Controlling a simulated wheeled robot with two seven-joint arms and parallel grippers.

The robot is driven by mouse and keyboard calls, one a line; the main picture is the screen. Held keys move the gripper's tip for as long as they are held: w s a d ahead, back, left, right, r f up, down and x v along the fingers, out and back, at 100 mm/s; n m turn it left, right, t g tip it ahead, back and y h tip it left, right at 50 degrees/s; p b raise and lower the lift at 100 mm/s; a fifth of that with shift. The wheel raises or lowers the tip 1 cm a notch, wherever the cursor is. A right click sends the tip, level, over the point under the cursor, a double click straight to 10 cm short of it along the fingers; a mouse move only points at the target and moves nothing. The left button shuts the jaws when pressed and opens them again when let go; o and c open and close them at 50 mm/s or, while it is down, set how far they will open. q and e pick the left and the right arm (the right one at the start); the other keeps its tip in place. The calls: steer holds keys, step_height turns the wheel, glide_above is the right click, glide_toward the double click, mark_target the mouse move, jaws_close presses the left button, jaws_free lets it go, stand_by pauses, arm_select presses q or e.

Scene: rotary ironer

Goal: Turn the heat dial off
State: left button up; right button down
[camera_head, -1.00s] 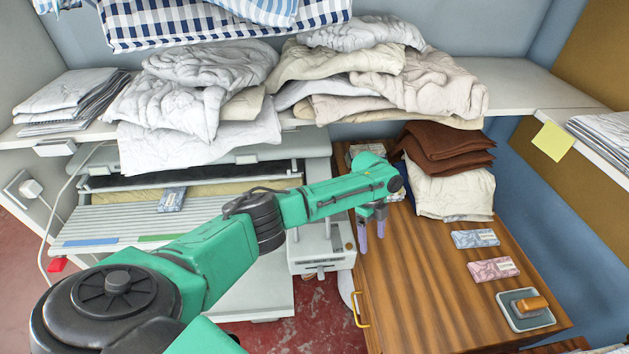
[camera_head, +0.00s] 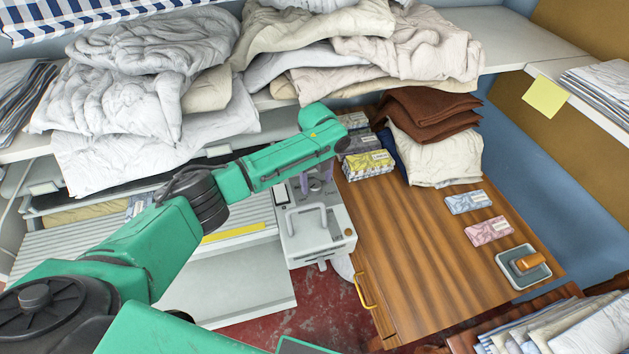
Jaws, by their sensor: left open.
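The rotary ironer's grey control housing (camera_head: 312,245) stands in the middle of the head view, left of the wooden cabinet. Its top has a pale loop handle (camera_head: 305,218) and a small dark panel (camera_head: 281,194). A small round knob-like part (camera_head: 348,232) shows near its right front edge; I cannot tell if this is the heat dial or how it is set. My left gripper (camera_head: 316,182) points down over the back of the housing, its purple fingers apart and empty. My forearm hides part of the ironer. My right gripper is out of view.
The wooden cabinet (camera_head: 410,250) on the right bears several small boxes, folded brown cloths (camera_head: 430,118) and a grey tray (camera_head: 524,268). Piled bedding (camera_head: 150,90) fills the shelf behind. A yellow handle (camera_head: 364,291) sticks out from the cabinet. Folded linens lie at bottom right.

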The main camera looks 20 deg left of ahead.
arm_select(q)
steer(key=shift+a+f, duration=0.1)
steer(key=shift+f, duration=0.5)
steer(key=shift+s+f, duration=0.2)
steer(key=shift+f, duration=0.05)
steer(key=c, duration=0.3)
jaws_close()
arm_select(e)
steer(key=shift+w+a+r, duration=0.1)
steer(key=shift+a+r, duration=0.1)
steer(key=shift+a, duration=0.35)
